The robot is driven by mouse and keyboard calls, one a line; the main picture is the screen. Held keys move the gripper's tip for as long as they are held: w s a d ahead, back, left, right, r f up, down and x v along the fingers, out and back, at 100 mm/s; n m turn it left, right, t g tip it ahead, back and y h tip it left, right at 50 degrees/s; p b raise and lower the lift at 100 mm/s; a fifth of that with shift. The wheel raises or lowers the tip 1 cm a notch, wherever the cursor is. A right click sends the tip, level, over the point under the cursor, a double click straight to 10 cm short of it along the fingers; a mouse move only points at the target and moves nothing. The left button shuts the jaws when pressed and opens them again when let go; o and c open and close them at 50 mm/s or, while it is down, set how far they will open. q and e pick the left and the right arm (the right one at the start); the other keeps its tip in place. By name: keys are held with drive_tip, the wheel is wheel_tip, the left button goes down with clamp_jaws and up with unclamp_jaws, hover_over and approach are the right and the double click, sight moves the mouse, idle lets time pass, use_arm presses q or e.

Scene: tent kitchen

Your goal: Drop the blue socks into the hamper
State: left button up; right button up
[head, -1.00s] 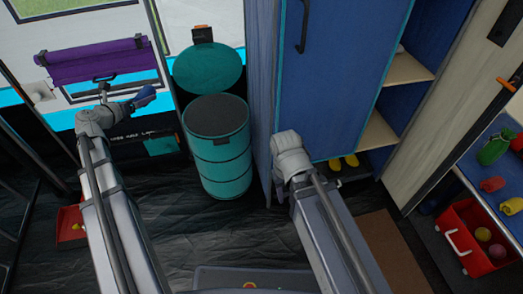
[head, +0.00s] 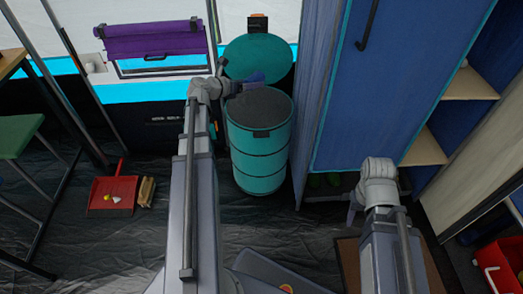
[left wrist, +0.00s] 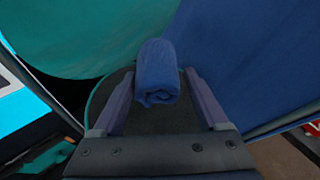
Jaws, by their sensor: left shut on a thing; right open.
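The rolled blue socks (left wrist: 157,72) are between the fingers of my left gripper (left wrist: 158,88), which is shut on them. In the head view, my left gripper (head: 250,79) holds them above the back part of the hamper's opening. The hamper (head: 260,165) is a teal cylinder with a dark open top. Its round lid (head: 258,54) stands raised behind it. In the left wrist view, the hamper's dark inside (left wrist: 120,118) shows below the socks. My right gripper (head: 354,207) is low before the blue cabinet, mostly hidden by its own wrist, open.
The blue cabinet (head: 390,80) stands right of the hamper, with open shelves (head: 472,84) beside it. A red dustpan (head: 113,193) and a brush (head: 147,191) lie on the dark floor at left. A red basket (head: 497,262) is at lower right.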

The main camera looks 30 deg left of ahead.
use_arm(q)
wheel_tip(320, 180, down, 6)
drive_tip(key=b, duration=0.6)
drive_tip(key=shift+r, duration=0.1)
drive_tip(key=o, duration=1.2)
drive_tip(key=shift+o, duration=0.2)
drive_tip(key=p+v, duration=0.3)
drive_tip(key=v, duration=0.5)
